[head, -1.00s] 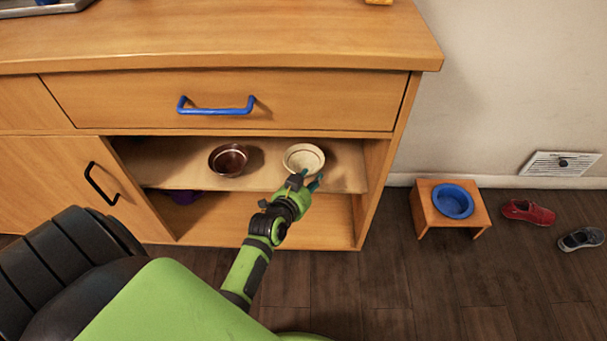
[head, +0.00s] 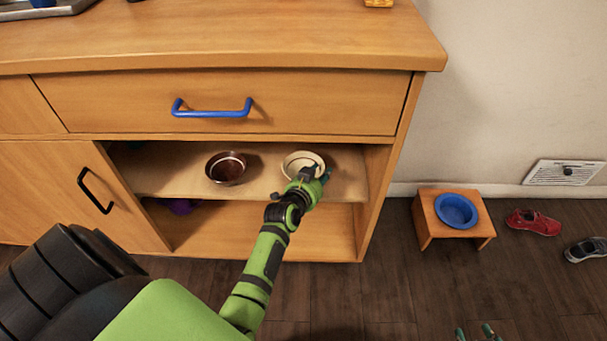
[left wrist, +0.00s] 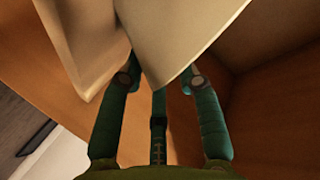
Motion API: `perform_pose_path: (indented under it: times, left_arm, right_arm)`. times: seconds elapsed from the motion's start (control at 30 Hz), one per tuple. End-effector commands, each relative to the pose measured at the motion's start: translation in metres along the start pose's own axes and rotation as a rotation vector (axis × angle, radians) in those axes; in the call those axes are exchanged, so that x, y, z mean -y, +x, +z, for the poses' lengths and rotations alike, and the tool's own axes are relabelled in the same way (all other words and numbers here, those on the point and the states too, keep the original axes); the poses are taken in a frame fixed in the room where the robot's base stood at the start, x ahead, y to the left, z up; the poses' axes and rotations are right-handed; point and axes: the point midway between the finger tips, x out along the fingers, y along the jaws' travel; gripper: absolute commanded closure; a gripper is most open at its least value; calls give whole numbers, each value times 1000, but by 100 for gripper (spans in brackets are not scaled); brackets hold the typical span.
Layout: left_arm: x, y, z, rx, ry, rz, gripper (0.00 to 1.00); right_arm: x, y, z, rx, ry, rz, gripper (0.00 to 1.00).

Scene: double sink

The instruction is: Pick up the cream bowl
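The cream bowl (head: 298,160) stands upright on the cabinet's open shelf, right of a dark brown bowl. My left gripper (head: 316,174) is at the bowl's front right edge in the head view and covers part of it. The fingertips of my right gripper (head: 476,333) show apart at the bottom edge of the head view, over the floor.
The brown bowl (head: 227,168) is close on the left. The shelf (head: 343,187) has a drawer with a blue handle (head: 212,110) above it. A purple item (head: 180,206) lies below. A small stand (head: 434,222) with a blue bowl (head: 456,210) is on the floor at right.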

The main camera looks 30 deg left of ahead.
Motion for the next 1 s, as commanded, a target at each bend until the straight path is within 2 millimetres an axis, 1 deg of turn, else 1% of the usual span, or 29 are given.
perform_pose_path:
  times: [0.2,0.23,0.27,0.3,0.77,0.87,1.0]
  left_arm:
    - [0,0,0,0,0,0,66]
    - [0,0,0,0,-1,0,74]
    - [0,0,0,0,-1,0,86]
    - [0,0,0,0,0,0,100]
    - [1,0,-1,-1,0,-1,100]
    - [1,0,-2,-1,0,-1,100]
    - [3,0,-4,-2,1,-1,100]
  right_arm:
    - [0,0,-1,-4,-1,0,60]
    - [0,0,-1,-3,-1,0,60]
    - [0,0,-1,-3,-1,0,60]
    - [0,0,-1,-3,-1,0,60]
    - [0,0,0,0,0,0,60]
    - [-1,0,2,14,1,1,60]
    - [-2,-1,14,69,5,3,60]
